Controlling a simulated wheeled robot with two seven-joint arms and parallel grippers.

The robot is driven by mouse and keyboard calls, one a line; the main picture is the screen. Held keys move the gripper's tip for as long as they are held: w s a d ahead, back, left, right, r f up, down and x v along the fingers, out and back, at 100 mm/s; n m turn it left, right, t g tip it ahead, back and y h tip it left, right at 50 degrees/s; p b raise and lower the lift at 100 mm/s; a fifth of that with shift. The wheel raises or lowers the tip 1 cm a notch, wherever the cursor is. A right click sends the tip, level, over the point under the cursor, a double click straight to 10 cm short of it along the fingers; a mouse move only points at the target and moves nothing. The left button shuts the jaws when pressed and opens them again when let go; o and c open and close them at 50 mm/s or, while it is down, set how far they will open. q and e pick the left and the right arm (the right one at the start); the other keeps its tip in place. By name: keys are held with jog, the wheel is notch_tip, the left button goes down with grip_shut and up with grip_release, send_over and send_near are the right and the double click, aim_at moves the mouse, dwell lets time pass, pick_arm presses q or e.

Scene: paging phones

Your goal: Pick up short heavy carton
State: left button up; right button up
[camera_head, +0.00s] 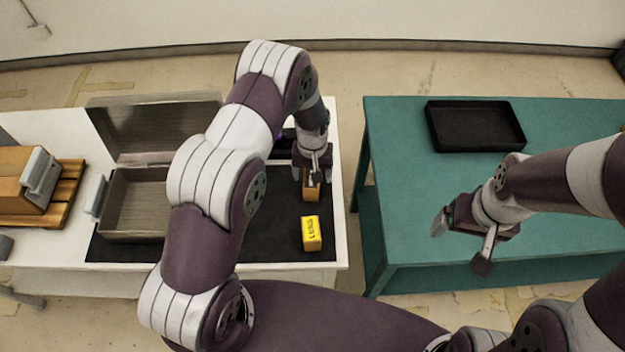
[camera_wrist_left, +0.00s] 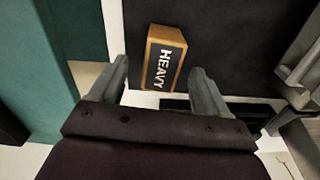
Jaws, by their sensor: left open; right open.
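An orange carton with a black label reading HEAVY (camera_wrist_left: 163,58) lies on a black mat, between and just ahead of my left gripper's fingertips (camera_wrist_left: 158,70) in the left wrist view. The fingers are open, and I cannot tell whether they touch it. In the head view this carton (camera_head: 311,191) shows just below my left gripper (camera_head: 313,174), partly hidden by it. A yellow carton with dark lettering (camera_head: 312,234) stands nearer on the same mat. My right gripper (camera_head: 460,244) is open and empty above the green table.
The black mat (camera_head: 270,236) lies on a white table. An open grey case (camera_head: 137,202) stands at its left. Further left is a wooden pallet (camera_head: 68,193) with a brown box (camera_head: 20,182). A black tray (camera_head: 476,127) sits on the green table (camera_head: 400,160); a gap separates the tables.

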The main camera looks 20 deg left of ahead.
aim_at(311, 183)
pick_arm(q)
jog(key=shift+s+a+f+p, duration=0.2)
jog(key=shift+s+f+p, duration=0.05)
jog(key=shift+f+p, duration=0.15)
jog(key=shift+s+a+f+p, duration=0.2)
jog(key=shift+f+p, duration=0.05)
jog(key=shift+f, duration=0.1)
jog(key=f, duration=0.1)
jog(key=w+f, duration=0.1)
jog(key=f, duration=0.2)
jog(key=shift+w+d+f+p, duration=0.2)
jog(key=shift+d+p, duration=0.1)
jog(key=shift+p, duration=0.1)
jog(key=shift+s+r, duration=0.1)
jog(key=shift+s, duration=0.05)
jog(key=shift+s+a+r, duration=0.1)
jog(key=shift+s, duration=0.05)
jog(key=c, duration=1.3)
pick_arm(e)
jog(key=shift+s+a+r, duration=0.1)
jog(key=shift+s+r, duration=0.1)
jog(key=shift+r, duration=0.4)
jog(key=shift+s+r, duration=0.2)
jog(key=shift+r, duration=0.4)
